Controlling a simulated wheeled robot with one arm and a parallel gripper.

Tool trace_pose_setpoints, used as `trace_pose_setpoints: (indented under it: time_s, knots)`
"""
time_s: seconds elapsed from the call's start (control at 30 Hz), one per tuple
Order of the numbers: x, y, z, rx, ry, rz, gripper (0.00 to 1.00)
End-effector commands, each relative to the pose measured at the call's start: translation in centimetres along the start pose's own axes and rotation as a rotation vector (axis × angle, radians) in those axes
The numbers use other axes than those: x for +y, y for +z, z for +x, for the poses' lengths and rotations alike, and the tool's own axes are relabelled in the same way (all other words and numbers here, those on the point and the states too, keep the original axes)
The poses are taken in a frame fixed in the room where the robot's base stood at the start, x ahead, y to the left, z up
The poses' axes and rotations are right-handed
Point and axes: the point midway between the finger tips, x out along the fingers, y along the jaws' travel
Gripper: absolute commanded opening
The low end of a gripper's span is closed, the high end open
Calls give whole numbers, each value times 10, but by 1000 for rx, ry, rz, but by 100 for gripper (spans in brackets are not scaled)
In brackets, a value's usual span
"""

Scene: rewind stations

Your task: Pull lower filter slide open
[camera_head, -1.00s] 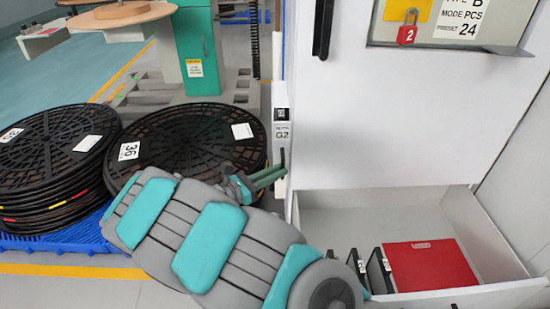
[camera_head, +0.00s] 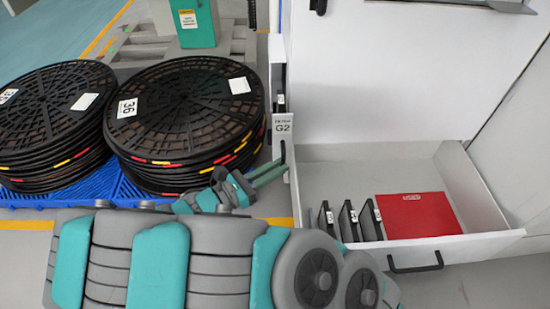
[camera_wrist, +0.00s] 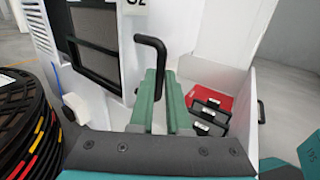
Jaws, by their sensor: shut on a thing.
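The filter slide's narrow white front, labelled G2 (camera_head: 283,127), stands upright at the left edge of the white cabinet. Its black handle (camera_head: 284,153) is low on that front; in the wrist view the bent handle (camera_wrist: 151,43) runs down between my green fingers. My gripper (camera_head: 268,172) is shut on this handle, reaching from the left. It also shows in the wrist view (camera_wrist: 166,88). A grey mesh panel in a dark frame (camera_wrist: 97,27) shows left of the handle. How far the slide stands out is hard to tell.
An open white drawer (camera_head: 350,167) right of my gripper holds black framed pieces (camera_head: 347,221) and a red box (camera_head: 418,214). Stacks of black reels (camera_head: 185,110) stand close on the left, on a blue pallet (camera_head: 122,196). Floor shows between pallet and drawer.

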Motion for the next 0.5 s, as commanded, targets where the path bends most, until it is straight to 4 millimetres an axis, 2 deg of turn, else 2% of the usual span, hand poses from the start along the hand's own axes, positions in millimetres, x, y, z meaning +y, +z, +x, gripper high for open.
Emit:
trace_pose_setpoints:
  time_s: [0.47, 0.5]
  knots:
    - [-3, 0, -2, 1, 1, 0, 0]
    - [-3, 0, -2, 1, 1, 0, 18]
